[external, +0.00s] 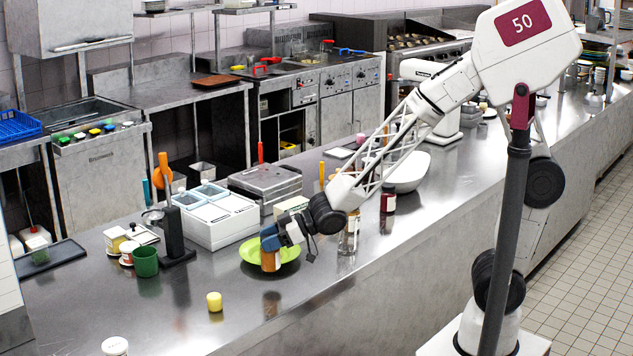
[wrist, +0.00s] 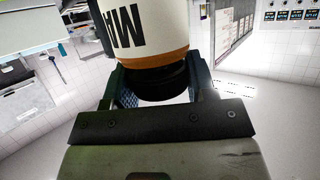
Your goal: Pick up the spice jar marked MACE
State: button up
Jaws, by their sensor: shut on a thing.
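My gripper (external: 271,245) is low over the counter, with its jaws pointing down. It is shut on an orange-brown jar (external: 269,261), which appears against the green plate (external: 291,251); whether it touches the plate is unclear. In the wrist view the jar (wrist: 152,58) has a pale label with large black letters, an orange-brown band and a dark lid. The lid end sits between the two fingers. Only part of the word shows, starting with what looks like an M, so I cannot read the full name.
A yellow jar (external: 214,301) and a white-lidded jar (external: 115,346) stand on the front counter. A green cup (external: 145,262) is to the left. A white container box (external: 215,222) stands behind the plate. A dark red jar (external: 388,199) stands to the right. The front counter is mostly clear.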

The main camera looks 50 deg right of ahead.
jog(key=shift+s+d+r, duration=0.2)
jog(key=shift+s+d, duration=0.6)
jog(key=shift+s, duration=0.25)
